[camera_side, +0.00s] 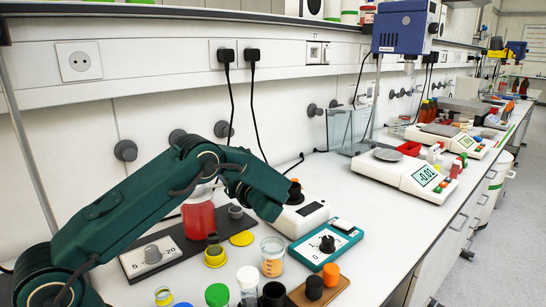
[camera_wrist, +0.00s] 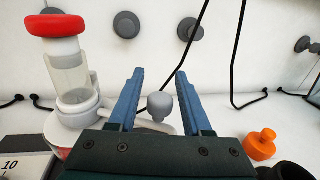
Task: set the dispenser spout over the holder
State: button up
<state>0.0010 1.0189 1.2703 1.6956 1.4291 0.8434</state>
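The dispenser is a jar of red liquid (camera_side: 198,215) in the side view, its top hidden behind my arm. In the wrist view its red cap (camera_wrist: 55,26) and clear neck (camera_wrist: 72,78) stand at the left. A white spout arm (camera_wrist: 108,118) reaches right from the neck, towards a light grey knob (camera_wrist: 160,103). My gripper (camera_wrist: 160,75) has its blue fingers apart on either side of this knob, with gaps showing at both sides. The fingers are hidden in the side view. A small dark grey cup (camera_side: 235,212) stands right of the jar; I cannot tell whether it is the holder.
A beaker (camera_side: 272,256), a teal-edged device (camera_side: 325,243) and several small containers crowd the front. A scale (camera_side: 405,175) stands farther right. Black cables hang on the wall.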

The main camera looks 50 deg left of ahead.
grip_shut()
dwell(1.2)
